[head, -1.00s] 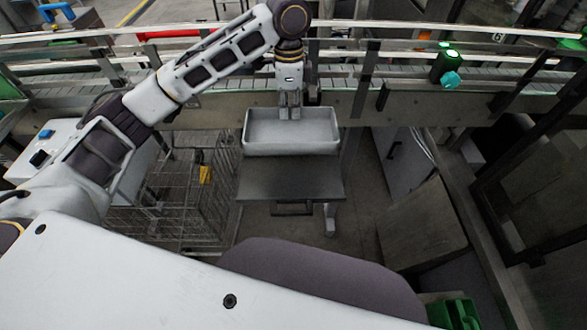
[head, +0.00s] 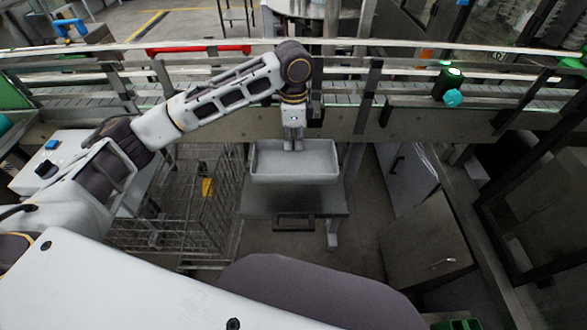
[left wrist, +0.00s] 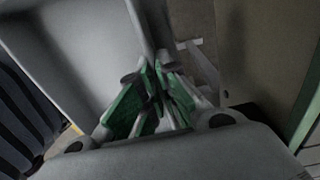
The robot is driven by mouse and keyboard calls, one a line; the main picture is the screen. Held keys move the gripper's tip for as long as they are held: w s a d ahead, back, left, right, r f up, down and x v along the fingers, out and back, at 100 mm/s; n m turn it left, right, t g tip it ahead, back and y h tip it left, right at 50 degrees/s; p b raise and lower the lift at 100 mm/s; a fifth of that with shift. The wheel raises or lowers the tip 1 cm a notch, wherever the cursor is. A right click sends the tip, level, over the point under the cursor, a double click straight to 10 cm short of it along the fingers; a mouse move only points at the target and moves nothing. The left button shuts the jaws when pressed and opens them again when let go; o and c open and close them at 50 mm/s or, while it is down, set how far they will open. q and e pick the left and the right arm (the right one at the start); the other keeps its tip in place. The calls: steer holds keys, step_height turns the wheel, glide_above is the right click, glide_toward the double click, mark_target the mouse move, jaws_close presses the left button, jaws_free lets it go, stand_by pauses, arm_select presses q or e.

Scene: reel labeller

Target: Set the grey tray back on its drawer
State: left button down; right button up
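The grey tray (head: 312,172) is a shallow, light grey open box in the middle of the head view, and looks empty and about level. My left gripper (head: 293,147) reaches down to its far side, with the fingers at the rim. In the left wrist view the green-padded fingers (left wrist: 153,98) are closed around the tray wall (left wrist: 147,28). The drawer (head: 262,203) is a flat dark grey surface with a handle, directly below the tray. Whether the tray touches it cannot be told. My right gripper is out of view.
A conveyor with metal rails (head: 420,122) runs behind the tray. A wire cage cart (head: 180,215) stands left of the drawer. A grey cabinet (head: 425,240) stands to the right. A green-lit box with a teal knob (head: 447,82) sits on the conveyor's edge.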

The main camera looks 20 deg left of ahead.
mark_target(294, 158)
arm_select(q)
step_height(294, 158, down, 7)
steer(key=shift+f, duration=0.15)
stand_by(0.4)
steer(key=shift+f, duration=2.25)
steer(key=c, duration=1.9)
jaws_free()
steer(key=shift+f, duration=0.1)
step_height(294, 158, up, 12)
steer(key=shift+w+r, duration=0.1)
steer(key=shift+r, duration=0.05)
steer(key=shift+c, duration=0.2)
